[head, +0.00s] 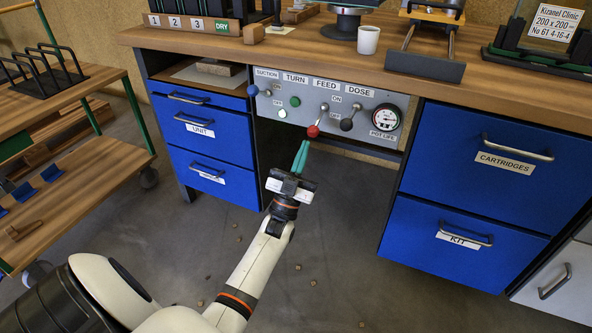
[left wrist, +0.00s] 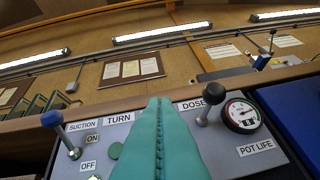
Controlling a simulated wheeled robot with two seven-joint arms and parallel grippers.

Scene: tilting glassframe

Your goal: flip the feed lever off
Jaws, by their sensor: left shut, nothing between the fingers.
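The feed lever (head: 313,131) has a red knob and sits under the FEED label on the grey control panel (head: 300,116). Its knob shows below its pivot in the head view, with ON and OFF labels to its right. I cannot tell for sure which way it is set. My left gripper (head: 304,146), with teal fingers, is shut and empty just below the red knob. Whether the tips touch it is unclear. In the left wrist view the shut fingers (left wrist: 158,105) cover the feed lever and its label. My right gripper is not in view.
The blue-knobbed suction lever (head: 253,90) is left of the feed lever, the black-knobbed dose lever (head: 346,124) close to its right. Blue drawers (head: 470,160) stand right. The worktop (head: 300,50) overhangs the panel.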

